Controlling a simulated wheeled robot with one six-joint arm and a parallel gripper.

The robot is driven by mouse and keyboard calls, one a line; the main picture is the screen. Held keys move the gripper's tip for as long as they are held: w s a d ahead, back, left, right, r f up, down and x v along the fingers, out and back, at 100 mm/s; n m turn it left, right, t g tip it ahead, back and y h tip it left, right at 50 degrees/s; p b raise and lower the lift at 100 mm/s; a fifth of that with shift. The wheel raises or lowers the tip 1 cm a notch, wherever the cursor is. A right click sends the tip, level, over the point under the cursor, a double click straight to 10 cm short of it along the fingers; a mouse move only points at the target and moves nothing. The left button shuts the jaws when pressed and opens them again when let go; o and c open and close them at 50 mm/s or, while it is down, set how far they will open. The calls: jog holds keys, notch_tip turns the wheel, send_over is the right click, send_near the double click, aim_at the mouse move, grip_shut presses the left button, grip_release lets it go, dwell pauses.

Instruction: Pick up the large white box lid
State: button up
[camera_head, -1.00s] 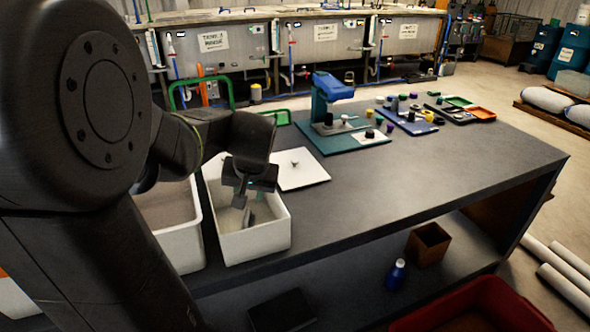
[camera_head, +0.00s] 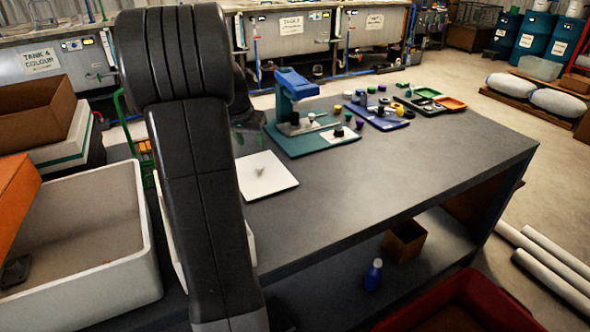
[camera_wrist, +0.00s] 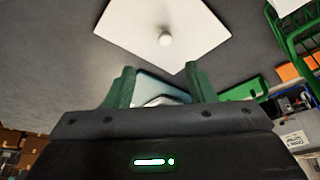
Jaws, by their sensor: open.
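The white box lid (camera_head: 268,182) is a flat square white plate with a small round knob in its middle. It lies on the dark grey table (camera_head: 400,175), just right of my arm in the head view. It also shows at the top of the wrist view (camera_wrist: 150,22), with its knob beyond my fingers. My gripper (camera_wrist: 160,77) is open, its two green fingers apart with nothing held between them. The fingers are apart from the lid. In the head view my arm hides most of the gripper. A white box (camera_head: 250,245) is mostly hidden behind my arm.
A large white bin (camera_head: 150,260) stands at the left. A blue press on a teal base (camera_head: 295,145) stands behind the lid. Small coloured parts on a blue board (camera_head: 385,122) lie further right. The table's front right is clear.

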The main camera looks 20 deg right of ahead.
send_near(259, 166)
jog(key=f, duration=0.1)
jog(key=d+f, duration=0.1)
jog(key=f, duration=0.1)
jog(key=shift+w+p+x, duration=0.2)
jog(key=shift+p+x, duration=0.15)
jog(key=shift+x, duration=1.05)
jog(key=shift+w+p+x, duration=0.2)
jog(key=shift+p+x, duration=0.1)
jog(key=shift+x, duration=1.1)
jog(key=shift+a+r, duration=0.1)
jog(key=shift+a, duration=0.05)
grip_shut()
jog(key=shift+r, duration=0.1)
